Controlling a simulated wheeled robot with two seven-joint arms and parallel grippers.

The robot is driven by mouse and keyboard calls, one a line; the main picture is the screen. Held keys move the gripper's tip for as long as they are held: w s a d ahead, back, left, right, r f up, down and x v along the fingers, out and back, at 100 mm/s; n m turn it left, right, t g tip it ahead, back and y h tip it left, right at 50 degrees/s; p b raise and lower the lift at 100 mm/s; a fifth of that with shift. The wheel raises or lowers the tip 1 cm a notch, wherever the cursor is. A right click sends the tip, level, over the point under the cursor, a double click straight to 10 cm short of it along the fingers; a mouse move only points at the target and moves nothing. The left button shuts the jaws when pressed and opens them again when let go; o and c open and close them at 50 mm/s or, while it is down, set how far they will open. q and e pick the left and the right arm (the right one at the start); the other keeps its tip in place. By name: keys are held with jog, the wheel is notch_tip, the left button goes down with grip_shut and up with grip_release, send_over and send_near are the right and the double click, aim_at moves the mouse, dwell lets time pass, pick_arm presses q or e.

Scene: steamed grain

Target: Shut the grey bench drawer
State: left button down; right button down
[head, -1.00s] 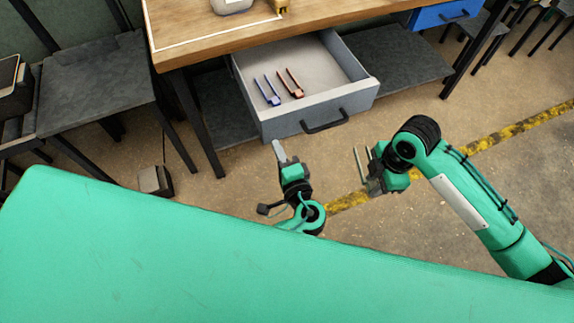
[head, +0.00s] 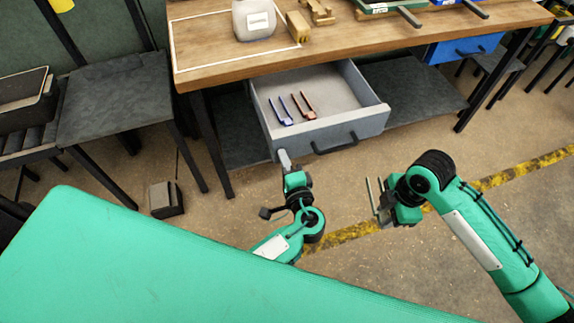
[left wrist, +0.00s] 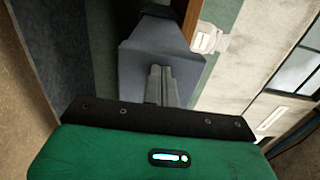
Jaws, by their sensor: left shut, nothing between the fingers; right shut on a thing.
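The grey bench drawer (head: 358,127) stands pulled out from under the wooden bench, its dark bar handle (head: 335,145) on the front. A blue tool (head: 281,112) and a red-brown tool (head: 304,105) lie inside it. My left gripper (head: 284,158) is shut and empty, its tips at the left end of the drawer front; I cannot tell whether they touch. In the left wrist view the shut fingers (left wrist: 160,85) point at the grey drawer front (left wrist: 195,68). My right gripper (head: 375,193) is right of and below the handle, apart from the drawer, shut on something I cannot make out.
The bench top (head: 345,40) carries a pale container (head: 254,20) and wooden blocks (head: 298,27). A blue drawer (head: 465,47) is at the right. A black leg (head: 212,145) stands left of the drawer. A small dark box (head: 166,199) is on the floor.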

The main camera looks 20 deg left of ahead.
pick_arm(q)
jog(key=b+x, duration=0.5)
jog(key=x, duration=1.9)
jog(key=shift+w+a+f+b, duration=0.15)
jog(key=shift+w+a+b, duration=0.1)
jog(key=shift+b, duration=0.1)
jog(key=shift+w+a, duration=0.1)
jog(key=shift+w, duration=0.15)
jog(key=shift+w+a+r, duration=0.1)
jog(key=shift+a+r, duration=0.05)
jog(key=shift+r, duration=0.2)
